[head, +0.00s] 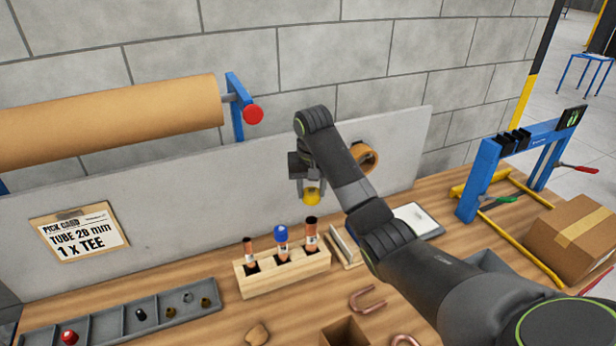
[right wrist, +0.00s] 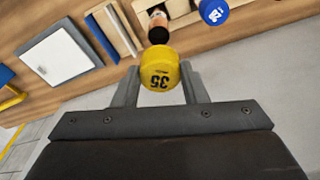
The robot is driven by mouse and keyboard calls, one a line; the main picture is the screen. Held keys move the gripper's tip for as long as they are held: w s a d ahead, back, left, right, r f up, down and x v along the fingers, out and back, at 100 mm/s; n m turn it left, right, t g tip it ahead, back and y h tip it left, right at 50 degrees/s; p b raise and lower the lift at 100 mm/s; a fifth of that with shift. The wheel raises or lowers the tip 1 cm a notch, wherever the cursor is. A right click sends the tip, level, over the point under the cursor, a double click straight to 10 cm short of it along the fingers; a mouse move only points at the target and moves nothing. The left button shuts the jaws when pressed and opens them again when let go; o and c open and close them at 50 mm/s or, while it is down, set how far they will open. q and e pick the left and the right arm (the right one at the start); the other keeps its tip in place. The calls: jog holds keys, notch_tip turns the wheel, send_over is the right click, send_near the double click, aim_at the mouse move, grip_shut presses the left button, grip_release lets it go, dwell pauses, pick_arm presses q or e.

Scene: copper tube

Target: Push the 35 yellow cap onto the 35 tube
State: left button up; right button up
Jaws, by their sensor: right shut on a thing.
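The yellow cap (head: 311,198) is held by my right gripper (head: 311,188), which is shut on it. In the right wrist view the cap (right wrist: 158,72) shows "35" between the fingers. It hangs in the air above the wooden rack (head: 287,278). The rack holds three upright copper tubes. The right tube (head: 311,235) is open-topped and below the cap, clearly apart from it; in the right wrist view this tube (right wrist: 158,30) shows just beyond the cap. The middle tube wears a blue cap (head: 281,236). The left tube (head: 249,255) is uncapped. The tubes' size labels are too small to read. My left gripper is out of view.
A grey divided tray (head: 130,317) with small parts lies at the front left. A grey back panel (head: 200,220) with a pick card (head: 80,233) stands behind. A tape roll (head: 364,157), a blue frame (head: 490,170) and a cardboard box (head: 575,238) are to the right.

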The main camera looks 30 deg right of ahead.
jog(key=shift+s, duration=0.2)
jog(key=shift+f, duration=0.3)
jog(key=b, duration=0.1)
send_over(312, 221)
jog(key=shift+a+f, duration=0.1)
jog(key=shift+f, duration=2.5)
jog(key=shift+p, duration=0.5)
jog(key=shift+f, duration=1.8)
